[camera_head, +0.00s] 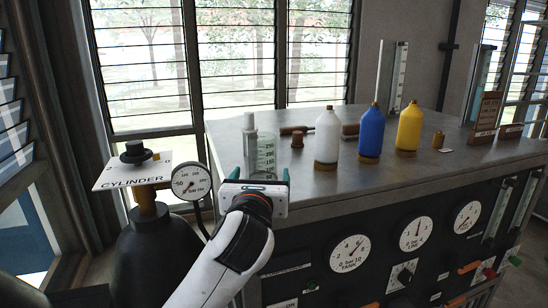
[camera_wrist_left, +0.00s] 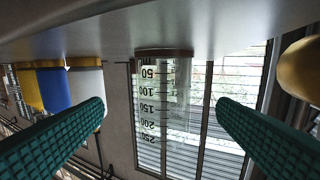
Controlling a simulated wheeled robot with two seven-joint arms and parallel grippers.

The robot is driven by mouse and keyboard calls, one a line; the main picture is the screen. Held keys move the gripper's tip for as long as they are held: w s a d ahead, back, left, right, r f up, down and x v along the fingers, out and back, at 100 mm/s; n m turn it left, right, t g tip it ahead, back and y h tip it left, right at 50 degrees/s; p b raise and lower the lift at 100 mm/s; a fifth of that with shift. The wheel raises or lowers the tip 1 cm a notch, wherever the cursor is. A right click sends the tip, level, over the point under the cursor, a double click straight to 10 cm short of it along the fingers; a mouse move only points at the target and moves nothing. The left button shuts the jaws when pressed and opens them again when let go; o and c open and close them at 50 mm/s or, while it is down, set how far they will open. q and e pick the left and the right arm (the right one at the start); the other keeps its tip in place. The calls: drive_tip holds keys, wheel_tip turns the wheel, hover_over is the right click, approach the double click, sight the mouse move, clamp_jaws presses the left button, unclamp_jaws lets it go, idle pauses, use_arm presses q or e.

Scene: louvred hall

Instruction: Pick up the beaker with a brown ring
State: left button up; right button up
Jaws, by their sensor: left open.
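The beaker (camera_head: 265,158) is clear glass with printed graduations and stands near the bench's front left edge. In the left wrist view, which is upside down, the beaker (camera_wrist_left: 163,95) shows a brown ring around its base. My left gripper (camera_head: 258,178) is open in front of the beaker, and its wrist hides the beaker's lower part in the head view. In the wrist view the teal fingers of the left gripper (camera_wrist_left: 162,108) are apart, with the beaker in the gap between them; neither finger visibly touches it. My right gripper is not in view.
A white-capped container (camera_head: 249,123) stands just behind the beaker. White (camera_head: 327,135), blue (camera_head: 371,132) and yellow (camera_head: 409,127) bottles stand to the right on the metal bench (camera_head: 400,176). A dark cylinder (camera_head: 150,250) with a gauge (camera_head: 191,182) stands at the left.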

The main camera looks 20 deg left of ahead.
sight(257, 161)
use_arm(q)
drive_tip(key=shift+x, duration=0.95)
drive_tip(key=shift+w+a+r+p, duration=0.35)
drive_tip(key=shift+a+r+p, duration=0.35)
drive_tip(key=shift+p, duration=0.1)
drive_tip(key=x, duration=0.2)
drive_tip(key=p+x, duration=0.1)
drive_tip(key=x, duration=0.1)
drive_tip(key=d+p+x, duration=0.1)
drive_tip(key=x, duration=0.1)
drive_tip(key=shift+f, duration=0.25)
drive_tip(key=shift+w+a, duration=0.15)
drive_tip(key=shift+w, duration=0.1)
drive_tip(key=shift+w+f, duration=0.1)
drive_tip(key=shift+w, duration=0.25)
drive_tip(key=shift+c, duration=0.5)
drive_tip(key=c, duration=1)
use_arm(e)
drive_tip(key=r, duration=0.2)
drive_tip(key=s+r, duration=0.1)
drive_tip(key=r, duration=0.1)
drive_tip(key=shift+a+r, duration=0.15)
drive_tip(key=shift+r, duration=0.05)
use_arm(q)
drive_tip(key=shift+o, duration=0.2)
